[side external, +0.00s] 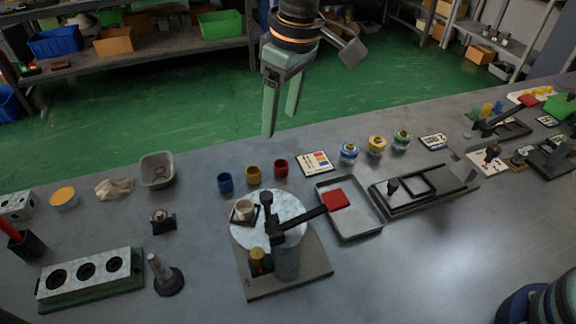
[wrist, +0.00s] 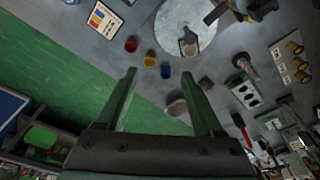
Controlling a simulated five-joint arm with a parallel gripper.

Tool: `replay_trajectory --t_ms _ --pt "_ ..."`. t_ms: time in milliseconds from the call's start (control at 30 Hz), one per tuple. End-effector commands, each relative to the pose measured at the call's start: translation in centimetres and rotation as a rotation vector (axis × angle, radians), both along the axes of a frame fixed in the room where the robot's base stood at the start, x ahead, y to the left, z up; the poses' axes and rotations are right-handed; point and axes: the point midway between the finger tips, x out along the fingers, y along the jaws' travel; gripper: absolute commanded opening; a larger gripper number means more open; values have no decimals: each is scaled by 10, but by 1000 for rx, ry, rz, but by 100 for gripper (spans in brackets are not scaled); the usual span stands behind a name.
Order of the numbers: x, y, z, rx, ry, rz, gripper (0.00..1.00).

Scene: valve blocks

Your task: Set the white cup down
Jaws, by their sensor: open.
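Blue (side external: 225,182), yellow (side external: 253,175) and red (side external: 281,168) cups stand in a row behind the disc. A grey bin (side external: 157,170) stands left of the cups.

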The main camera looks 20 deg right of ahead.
Motion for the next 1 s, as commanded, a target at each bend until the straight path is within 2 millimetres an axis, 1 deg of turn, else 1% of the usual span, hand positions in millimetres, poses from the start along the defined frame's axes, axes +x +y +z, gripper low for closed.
replay_trajectory --t_ms 33,67,100,167,200,267,300,433,500,600,700,800,900,1000 --pt "2 -26 16 14 -19 -45 69" --pt "2 -40 23 20 -28 -67 69" --pt "2 -57 31 28 -41 -97 69" --pt "-2 -83 42 39 -59 -142 69" --pt "-5 -101 49 47 -72 -170 69" --pt "-11 -126 57 56 -92 -215 69" --pt "-17 -142 61 62 -105 -244 69" --pt "-38 -192 71 81 -150 -340 69" --pt "-53 -217 72 87 -174 -391 69" --pt "-75 -250 69 97 -211 -465 69" --pt "-98 -276 62 104 -246 -532 69" --pt "-116 -296 53 109 -276 -588 69" --pt "-129 -308 45 110 -297 -628 69" --pt "-136 -314 40 111 -308 -649 69"
